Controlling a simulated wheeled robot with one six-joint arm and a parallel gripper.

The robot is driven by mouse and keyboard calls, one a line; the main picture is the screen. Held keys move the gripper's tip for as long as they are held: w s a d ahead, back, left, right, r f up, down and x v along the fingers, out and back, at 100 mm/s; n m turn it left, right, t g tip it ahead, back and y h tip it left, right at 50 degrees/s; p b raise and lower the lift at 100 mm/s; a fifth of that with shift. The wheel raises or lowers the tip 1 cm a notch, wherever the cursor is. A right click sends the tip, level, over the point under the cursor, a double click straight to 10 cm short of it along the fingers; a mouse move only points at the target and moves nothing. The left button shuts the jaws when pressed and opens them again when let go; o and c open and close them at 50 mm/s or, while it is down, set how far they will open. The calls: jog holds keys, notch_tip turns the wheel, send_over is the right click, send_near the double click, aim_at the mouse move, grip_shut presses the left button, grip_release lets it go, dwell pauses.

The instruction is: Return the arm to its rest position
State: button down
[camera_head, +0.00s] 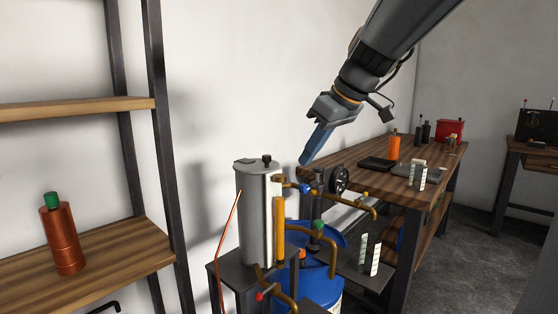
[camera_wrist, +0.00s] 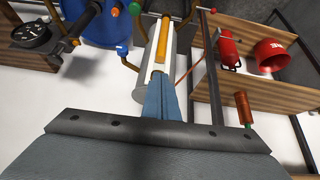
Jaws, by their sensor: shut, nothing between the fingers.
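My arm reaches in from the top right of the head view, and my gripper (camera_head: 303,161) points down and to the left. Its blue fingers are shut with nothing between them. In the head view the fingertips are up and to the right of a grey cylinder (camera_head: 252,215) with brass pipes. In the wrist view my gripper (camera_wrist: 161,80) shows as a closed blue wedge in the middle. The grey cylinder (camera_wrist: 142,80) is behind the fingers there; whether they touch it cannot be told.
A shelf (camera_head: 120,252) with a copper bottle (camera_head: 60,238) stands at left. A wooden workbench (camera_head: 405,190) with an orange bottle (camera_head: 393,144) and a red box (camera_head: 449,129) is at right. A blue drum (camera_head: 318,286) and a gauge (camera_head: 339,179) are below my gripper.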

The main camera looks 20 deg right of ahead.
jog(key=s+a+f+m+g+h, duration=0.1)
jog(key=s+a+f+m+g, duration=0.1)
jog(key=s+f, duration=0.4)
jog(key=s+a+f+m+g+h, duration=0.1)
jog(key=s+f, duration=0.5)
jog(key=f, duration=0.7)
jog(key=s+a+f+m+g+h, duration=0.1)
jog(key=s+a+f+m+g, duration=0.1)
jog(key=s+f, duration=0.4)
notch_tip(320, 180, down, 4)
jog(key=shift+s+a+m+g, duration=0.3)
jog(key=shift+a+m+g, duration=0.1)
jog(key=shift+a+m, duration=0.4)
